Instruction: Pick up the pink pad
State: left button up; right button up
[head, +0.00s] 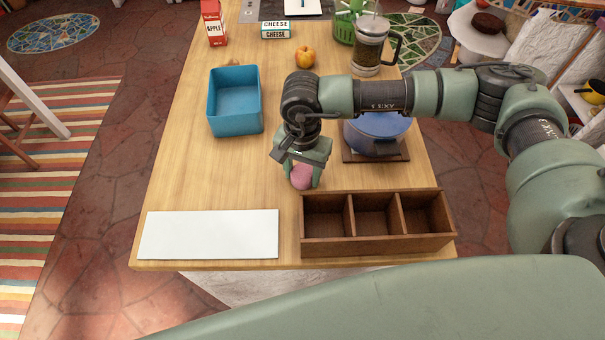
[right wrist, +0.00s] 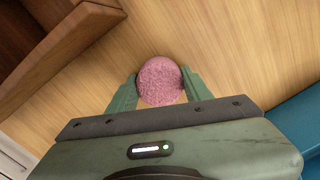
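The pink pad (head: 302,177) is round with a rough, speckled surface. It is near the middle of the wooden counter, just behind the wooden tray. My right gripper (head: 301,175) points down over it, one finger on each side. In the right wrist view the pad (right wrist: 160,80) sits between the fingertips of my right gripper (right wrist: 160,82), and both fingers appear to touch its sides. I cannot tell whether it is clear of the counter. My left gripper does not show.
The three-compartment wooden tray (head: 376,245) stands in front of the pad, empty. A white board (head: 209,234) lies front left. A blue bin (head: 235,101) stands behind left. A blue pot (head: 378,135) is to the right. An apple (head: 304,57) and a French press (head: 369,48) are farther back.

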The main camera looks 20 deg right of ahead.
aim_at(302, 172)
jog(key=shift+c, duration=1)
jog(key=shift+r, duration=0.1)
jog(key=shift+w+r, duration=0.1)
jog(key=shift+r, duration=0.55)
notch_tip(302, 172, up, 19)
jog(key=b, duration=0.4)
jog(key=shift+f+b, duration=0.2)
jog(key=shift+b, duration=0.2)
